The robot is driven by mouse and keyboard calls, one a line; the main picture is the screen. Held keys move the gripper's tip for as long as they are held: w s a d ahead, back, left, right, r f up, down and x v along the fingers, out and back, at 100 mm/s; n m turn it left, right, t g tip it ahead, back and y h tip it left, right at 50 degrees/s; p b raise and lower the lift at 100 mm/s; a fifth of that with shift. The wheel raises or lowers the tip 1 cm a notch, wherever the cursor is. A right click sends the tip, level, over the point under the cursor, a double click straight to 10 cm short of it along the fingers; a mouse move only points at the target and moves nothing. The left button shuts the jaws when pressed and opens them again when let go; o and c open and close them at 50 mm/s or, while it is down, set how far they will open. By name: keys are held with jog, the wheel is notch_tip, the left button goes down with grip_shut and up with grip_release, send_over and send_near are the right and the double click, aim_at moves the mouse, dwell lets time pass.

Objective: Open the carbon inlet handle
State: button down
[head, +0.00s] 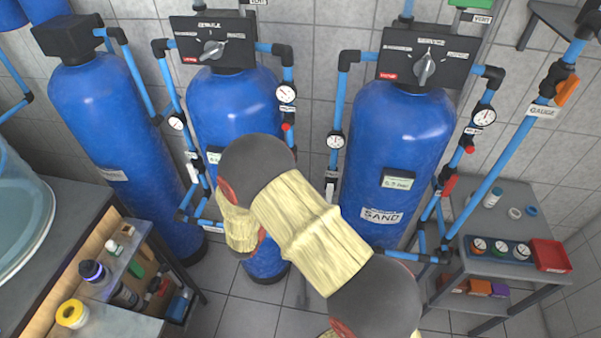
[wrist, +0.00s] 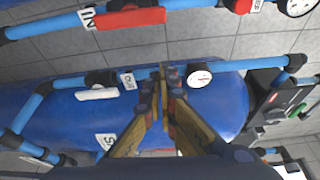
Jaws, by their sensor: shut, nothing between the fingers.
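A red handle (wrist: 130,18) sits on a blue pipe beside a tag reading "IN" at the top of the wrist view. It lies roughly along the pipe. It appears to belong to the middle tank (head: 235,105), whose name label I cannot see; my arm hides this handle in the head view. My gripper (wrist: 163,75) is shut and empty in the wrist view. Its tips are below the red handle in the picture, apart from it, over the neighbouring pipe near a tag reading "OUT". My arm hides the gripper in the head view.
The SAND tank (head: 400,140) stands right of the middle tank. Its left pipe carries a white handle (wrist: 97,93) and a gauge (wrist: 200,76) close to my fingers. A grey cart (head: 510,195) stands at the right, a shelf unit (head: 95,230) at the left.

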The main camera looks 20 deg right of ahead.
jog(key=shift+v, duration=1.05)
jog(key=shift+w+a, duration=0.1)
